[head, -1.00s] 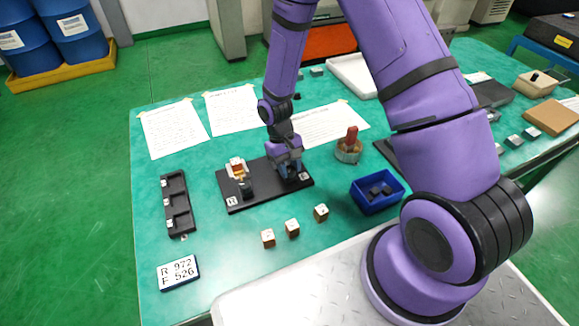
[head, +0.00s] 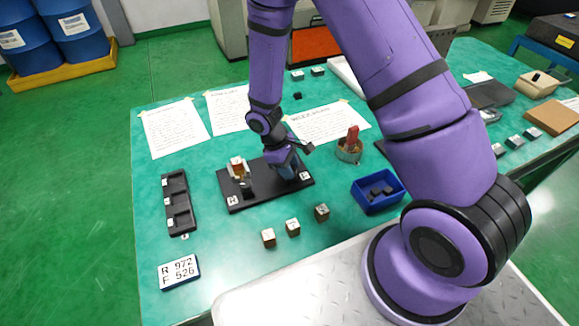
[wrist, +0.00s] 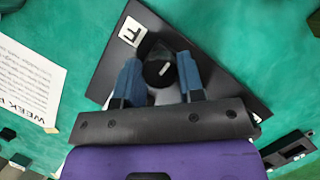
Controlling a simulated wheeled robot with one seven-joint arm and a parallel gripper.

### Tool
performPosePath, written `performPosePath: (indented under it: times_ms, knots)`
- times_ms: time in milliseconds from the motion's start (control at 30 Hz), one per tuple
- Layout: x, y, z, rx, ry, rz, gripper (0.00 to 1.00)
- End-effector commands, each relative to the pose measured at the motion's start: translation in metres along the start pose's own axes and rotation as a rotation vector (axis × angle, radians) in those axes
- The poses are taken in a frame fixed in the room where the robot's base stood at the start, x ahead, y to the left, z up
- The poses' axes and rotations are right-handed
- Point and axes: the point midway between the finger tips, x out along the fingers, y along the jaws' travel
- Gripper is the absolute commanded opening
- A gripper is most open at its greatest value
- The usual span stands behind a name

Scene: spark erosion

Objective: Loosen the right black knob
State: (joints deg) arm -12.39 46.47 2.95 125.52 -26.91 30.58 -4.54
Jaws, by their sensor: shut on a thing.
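A black base plate (head: 262,193) lies on the green table, and its corner also shows in the wrist view (wrist: 225,88). The right black knob (wrist: 158,72) shows in the wrist view as a round dark top with a white mark, near a white lettered label (wrist: 130,31). My gripper (wrist: 159,76) is shut on this knob, with one blue finger on each side. In the head view my gripper (head: 288,172) is low over the plate's right end and hides the knob. A left dark knob (head: 246,188) stands beside a white and brown part (head: 237,168) on the plate's left end.
A black slotted tray (head: 178,203) lies left of the plate. Several small blocks (head: 292,227) stand in front. A blue bin (head: 378,190) and a round holder with a red piece (head: 350,148) are to the right. Paper sheets (head: 328,121) lie behind.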

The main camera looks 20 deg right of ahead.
Motion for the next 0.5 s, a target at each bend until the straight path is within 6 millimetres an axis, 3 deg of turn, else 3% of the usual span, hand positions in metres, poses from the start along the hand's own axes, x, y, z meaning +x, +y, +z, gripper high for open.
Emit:
performPosePath:
  times_ms: [467, 500]
  knots:
    - [-0.0002, 0.0004, -0.0003, -0.011, 0.001, 0.005, 0.12]
    - [-0.0002, 0.0004, -0.0003, -0.011, 0.001, 0.005, 0.45]
